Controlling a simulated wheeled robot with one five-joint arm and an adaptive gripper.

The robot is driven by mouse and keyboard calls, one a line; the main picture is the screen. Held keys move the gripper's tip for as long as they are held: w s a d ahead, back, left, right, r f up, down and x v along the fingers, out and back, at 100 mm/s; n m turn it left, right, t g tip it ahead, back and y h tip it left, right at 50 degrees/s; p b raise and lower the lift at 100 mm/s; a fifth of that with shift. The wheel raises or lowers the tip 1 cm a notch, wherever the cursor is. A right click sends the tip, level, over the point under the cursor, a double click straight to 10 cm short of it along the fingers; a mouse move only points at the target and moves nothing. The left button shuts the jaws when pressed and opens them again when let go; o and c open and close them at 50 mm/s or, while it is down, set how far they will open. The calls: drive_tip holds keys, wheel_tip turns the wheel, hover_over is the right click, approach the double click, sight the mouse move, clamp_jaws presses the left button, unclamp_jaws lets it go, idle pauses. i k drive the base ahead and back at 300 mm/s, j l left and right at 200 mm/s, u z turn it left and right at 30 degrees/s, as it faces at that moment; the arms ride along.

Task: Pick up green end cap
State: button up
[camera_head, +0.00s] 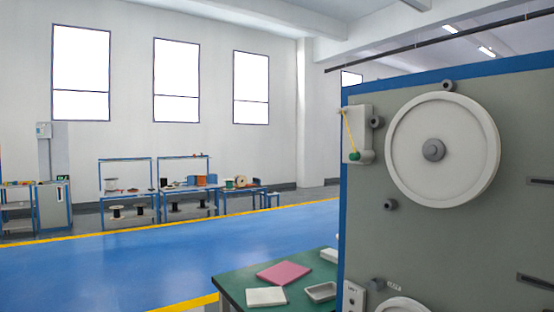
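My gripper is not in view. A small green part (355,156) shows at the lower end of a thin yellow rod (348,133), in front of a pale plate on the left side of the large grey machine. It may be the green end cap, but it is too small to tell for sure. No other clear green cap shows on the near table.
The grey machine panel (520,120) with a big white wheel (400,150) fills the right. A green-topped table (235,284) beside it holds a pink block (284,273), a white block (266,297) and a tray (321,292). The blue floor (110,265) is open; workbenches stand far back.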

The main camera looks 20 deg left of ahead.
sight(352, 156)
drive_tip(key=u, duration=0.55)
drive_tip(key=i+j, duration=0.15)
drive_tip(key=j, duration=0.35)
drive_tip(key=i+j+z, duration=0.15)
drive_tip(key=j, duration=0.35)
drive_tip(key=i+j, duration=0.1)
drive_tip(key=j, duration=0.35)
drive_tip(key=i+j+z, duration=0.1)
drive_tip(key=j, duration=0.45)
drive_tip(key=i+j+z, duration=0.1)
drive_tip(key=j, duration=0.4)
drive_tip(key=i+j+z, duration=0.1)
drive_tip(key=i+j, duration=0.2)
drive_tip(key=i+j+z, duration=0.1)
drive_tip(key=i+j, duration=0.2)
drive_tip(key=j, duration=0.25)
drive_tip(key=i+j+z, duration=0.1)
drive_tip(key=i+j, duration=0.2)
drive_tip(key=j, duration=0.15)
